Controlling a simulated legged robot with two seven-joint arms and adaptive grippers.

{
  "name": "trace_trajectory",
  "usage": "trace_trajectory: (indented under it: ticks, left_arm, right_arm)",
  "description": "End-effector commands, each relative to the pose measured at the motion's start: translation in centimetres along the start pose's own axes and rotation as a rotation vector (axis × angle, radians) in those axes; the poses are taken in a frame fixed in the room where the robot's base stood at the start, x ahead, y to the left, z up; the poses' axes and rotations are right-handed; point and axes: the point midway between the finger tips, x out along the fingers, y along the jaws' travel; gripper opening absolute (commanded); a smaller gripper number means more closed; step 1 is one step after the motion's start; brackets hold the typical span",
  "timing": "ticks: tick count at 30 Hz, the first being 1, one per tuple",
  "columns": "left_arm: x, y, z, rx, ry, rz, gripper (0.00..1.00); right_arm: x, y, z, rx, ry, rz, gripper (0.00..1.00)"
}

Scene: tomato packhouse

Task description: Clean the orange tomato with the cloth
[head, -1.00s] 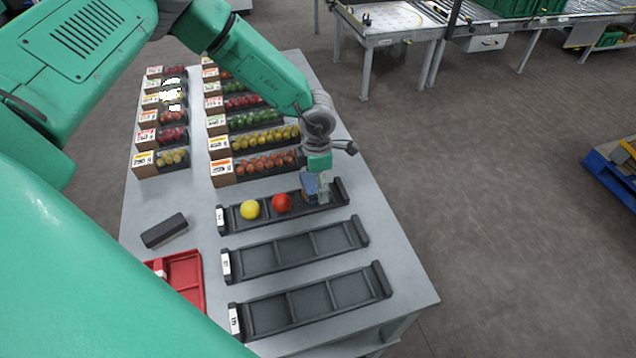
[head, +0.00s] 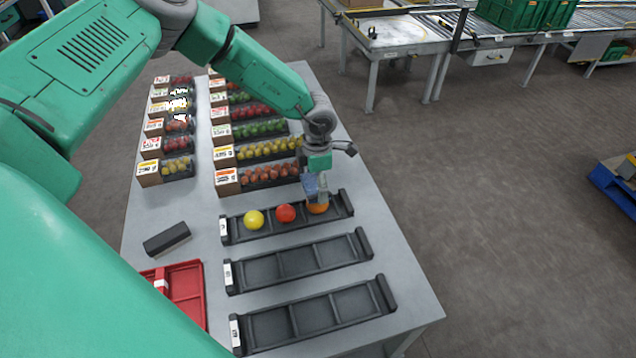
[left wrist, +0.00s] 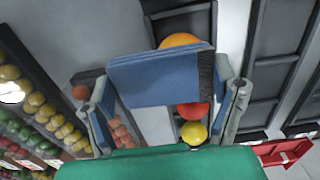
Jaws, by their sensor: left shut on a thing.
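The orange tomato (head: 318,207) sits in the right-hand compartment of the upper black tray (head: 238,237), beside the red tomato (head: 285,213) and the yellow tomato (head: 253,220). My left gripper (head: 317,190) is just above the orange tomato, shut on a folded blue cloth (head: 310,185). In the left wrist view the cloth (left wrist: 155,80) spans between the two fingers, with the orange tomato (left wrist: 180,40) showing past its far edge. Whether the cloth touches the tomato I cannot tell. My right gripper is not in view.
Two empty black trays (head: 300,262) (head: 318,312) lie nearer. A dark brush-like block (head: 167,239) and a red tray (head: 203,300) are at the left. Boxes of small tomatoes (head: 268,175) stand behind. Bare table is between the block and the black trays.

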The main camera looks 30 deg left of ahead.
Motion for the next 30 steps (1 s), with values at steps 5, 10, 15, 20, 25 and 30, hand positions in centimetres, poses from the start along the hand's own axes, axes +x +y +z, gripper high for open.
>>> trace_trajectory:
  ticks: [5, 10, 15, 20, 25, 30]
  left_arm:
    - [-0.4, 0.0, 0.0, 0.000, 0.000, 0.000, 0.48]
    - [-1.7, 0.0, 0.0, 0.000, -0.001, 0.000, 0.48]
    - [-3.1, 0.0, 0.0, 0.001, -0.001, 0.000, 0.48]
    - [-4.4, 0.0, 0.0, 0.001, 0.000, 0.000, 0.48]
    - [-5.7, 0.1, 0.0, 0.000, 0.000, 0.000, 0.48]
    - [-6.1, 0.1, 0.0, 0.000, 0.000, 0.000, 0.48]
  right_arm:
    - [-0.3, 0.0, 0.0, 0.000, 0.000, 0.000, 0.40]
    - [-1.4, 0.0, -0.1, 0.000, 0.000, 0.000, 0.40]
    - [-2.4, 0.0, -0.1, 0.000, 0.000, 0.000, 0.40]
    - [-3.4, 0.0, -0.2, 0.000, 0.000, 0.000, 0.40]
    - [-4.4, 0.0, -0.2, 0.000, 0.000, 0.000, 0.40]
    - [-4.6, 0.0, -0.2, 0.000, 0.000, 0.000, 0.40]
